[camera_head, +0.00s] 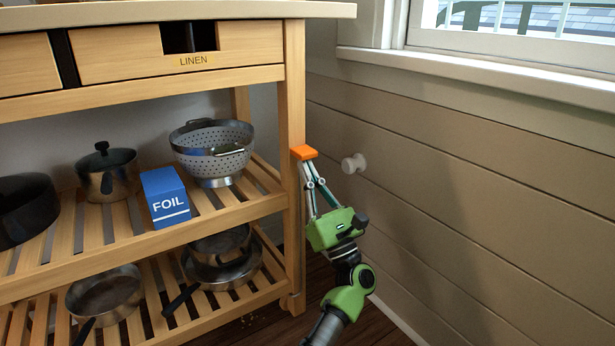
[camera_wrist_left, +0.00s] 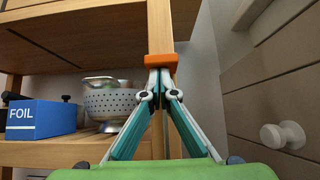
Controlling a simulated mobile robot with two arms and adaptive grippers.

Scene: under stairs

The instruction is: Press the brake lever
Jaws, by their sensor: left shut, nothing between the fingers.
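An orange block (camera_head: 304,152), which I take to be the brake lever, shows at the right front post of the wooden cart. It also shows in the left wrist view (camera_wrist_left: 160,60), in front of the post. My left gripper (camera_head: 308,163) reaches up from below with its fingers shut and nothing held between them. In the left wrist view the closed fingertips (camera_wrist_left: 160,71) are right under the orange block; I cannot tell whether they touch it. The fingertips partly hide the block's lower side. My right gripper is in neither view.
The wooden cart (camera_head: 291,100) has slatted shelves with a blue FOIL box (camera_head: 166,198), a colander (camera_head: 214,150) and several pots and pans. A white knob (camera_head: 353,163) sticks out of the panelled wall just right of my left gripper. A window sill (camera_head: 480,75) is above.

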